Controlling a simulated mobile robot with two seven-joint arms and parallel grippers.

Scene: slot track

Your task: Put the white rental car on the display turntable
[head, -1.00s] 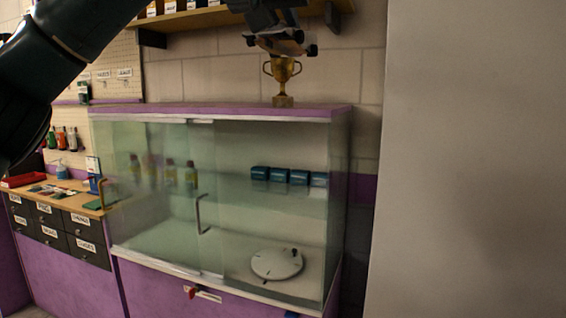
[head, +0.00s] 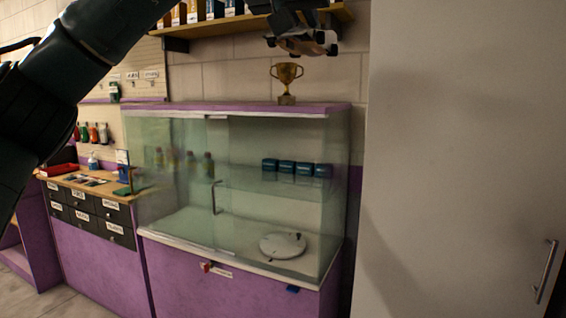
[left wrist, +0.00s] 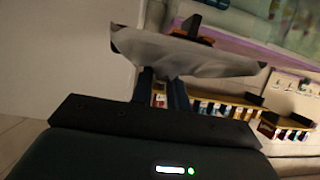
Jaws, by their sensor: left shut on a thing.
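The white car (head: 303,43) is in my left gripper (head: 290,28), high up in front of the wall and above the glass cabinet. In the left wrist view the car (left wrist: 185,55) is a pale, blurred body between the fingers (left wrist: 160,92), which are shut on it. The display turntable (head: 283,246) is a flat white disc with a small dark knob, on the floor of the cabinet at the right. The car is well above it and apart from it. My right gripper is not in view.
The purple-topped glass cabinet (head: 330,108) has a door handle (head: 213,197); its right front looks clearer, but I cannot tell if it is open. A gold trophy (head: 287,82) stands on top. Blue boxes (head: 295,168) sit on the inner shelf. A grey door panel (head: 460,150) fills the right.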

